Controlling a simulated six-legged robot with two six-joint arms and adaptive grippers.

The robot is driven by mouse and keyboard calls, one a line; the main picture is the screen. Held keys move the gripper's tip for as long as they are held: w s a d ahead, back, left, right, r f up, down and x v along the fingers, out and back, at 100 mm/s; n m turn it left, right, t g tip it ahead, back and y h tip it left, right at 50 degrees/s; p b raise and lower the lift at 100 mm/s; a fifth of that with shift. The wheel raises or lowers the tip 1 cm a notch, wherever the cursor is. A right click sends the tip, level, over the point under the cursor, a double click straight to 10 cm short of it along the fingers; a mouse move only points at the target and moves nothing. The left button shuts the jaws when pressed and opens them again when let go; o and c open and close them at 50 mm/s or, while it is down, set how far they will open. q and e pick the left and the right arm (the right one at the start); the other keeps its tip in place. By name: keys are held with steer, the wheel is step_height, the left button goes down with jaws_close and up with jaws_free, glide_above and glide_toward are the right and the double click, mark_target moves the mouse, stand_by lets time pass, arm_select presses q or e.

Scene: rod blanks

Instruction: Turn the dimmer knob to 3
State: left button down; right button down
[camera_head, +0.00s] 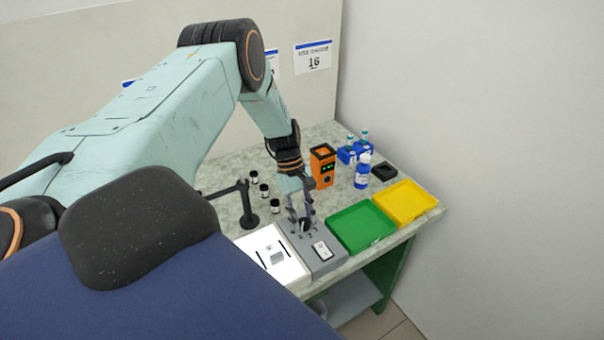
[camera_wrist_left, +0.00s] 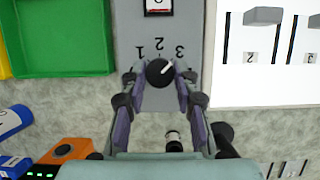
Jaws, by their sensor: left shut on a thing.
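The dimmer knob (camera_wrist_left: 158,73) is a round black knob with a white pointer line on a grey control box (camera_wrist_left: 126,28). Printed numbers 1, 2 and 3 arc around it in the wrist view. The pointer line slants up and right, toward the side of the 3. My left gripper (camera_wrist_left: 161,80) has one finger on each side of the knob and is shut on it. In the head view my left gripper (camera_head: 303,219) reaches down onto the grey control box (camera_head: 327,263), and its fingers partly hide the knob. My right gripper is not in view.
A white panel with sliders (camera_head: 256,240) adjoins the box on the left. A green tray (camera_head: 362,228) and a yellow tray (camera_head: 405,202) lie to the right. Behind stand an orange device (camera_head: 322,167), a blue bottle (camera_head: 362,171), a black stand (camera_head: 247,205) and several small dark jars.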

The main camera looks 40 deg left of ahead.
arm_select(q)
steer(key=shift+s+d, duration=0.1)
steer(key=c, duration=1)
jaws_free()
steer(key=v, duration=1.2)
